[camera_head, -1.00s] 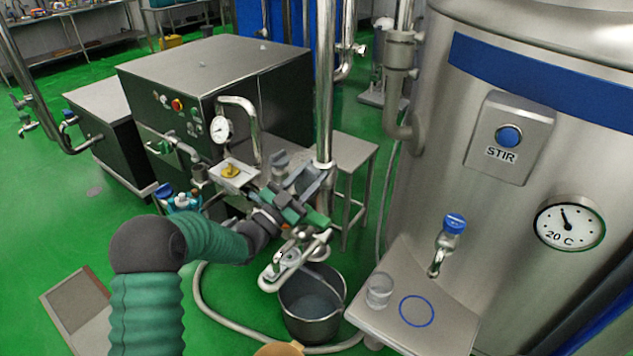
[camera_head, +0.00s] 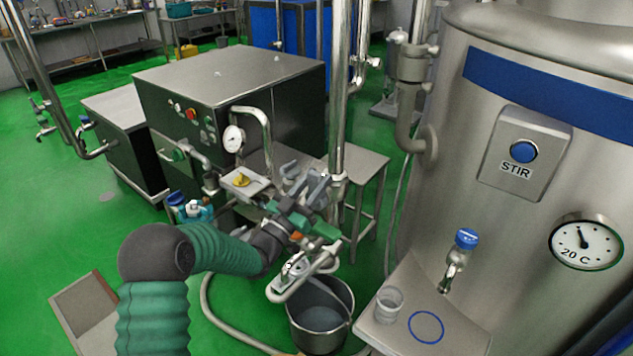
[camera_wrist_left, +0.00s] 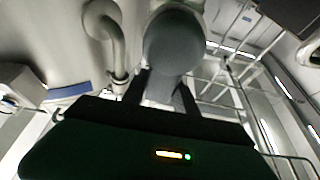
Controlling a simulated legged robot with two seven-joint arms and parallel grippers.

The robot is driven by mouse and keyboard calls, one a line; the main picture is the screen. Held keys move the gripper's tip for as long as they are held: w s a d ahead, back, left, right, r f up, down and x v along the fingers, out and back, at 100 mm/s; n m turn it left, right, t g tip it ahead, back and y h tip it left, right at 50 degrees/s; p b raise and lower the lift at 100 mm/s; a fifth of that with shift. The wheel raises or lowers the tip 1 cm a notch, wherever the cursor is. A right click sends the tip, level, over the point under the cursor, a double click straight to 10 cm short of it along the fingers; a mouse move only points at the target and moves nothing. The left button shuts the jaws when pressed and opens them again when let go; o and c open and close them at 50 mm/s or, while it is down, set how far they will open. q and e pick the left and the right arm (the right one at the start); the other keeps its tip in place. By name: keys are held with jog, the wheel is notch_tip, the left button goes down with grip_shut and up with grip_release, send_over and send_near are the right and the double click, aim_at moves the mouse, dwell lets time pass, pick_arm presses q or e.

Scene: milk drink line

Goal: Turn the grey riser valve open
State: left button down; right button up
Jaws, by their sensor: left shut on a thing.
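The shiny riser pipe (camera_head: 341,90) stands upright in the middle of the head view. My left gripper (camera_head: 306,178) is beside its lower part, with its grey fingers pointing up and away. In the left wrist view a rounded dark grey handle (camera_wrist_left: 173,45), seemingly the grey riser valve's, sits between the two fingertips (camera_wrist_left: 163,88). The left gripper is shut on it. In the head view the fingers and wrist largely hide the valve, so I cannot tell its angle. My right gripper is not in view.
A steel bucket (camera_head: 321,320) stands below my left wrist. A steel tank (camera_head: 455,160) with a small shelf and cup (camera_head: 388,305) fills the right. A gauge (camera_head: 233,139) on a bent pipe and a dark cabinet (camera_head: 285,110) stand behind left. Green floor is open at left.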

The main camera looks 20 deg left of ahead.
pick_arm(q)
jog(key=shift+f, duration=0.5)
jog(key=c, duration=1.2)
grip_release()
jog(key=shift+y, duration=0.3)
jog(key=shift+o, duration=1.2)
jog(key=shift+a+r, duration=0.1)
jog(key=shift+r, duration=0.1)
jog(key=shift+s, duration=0.1)
jog(key=b+v, duration=0.1)
jog(key=v, duration=1.5)
jog(key=shift+s+a+f+b, duration=0.15)
jog(key=shift+a+f+b, duration=0.1)
jog(key=shift+b, duration=0.05)
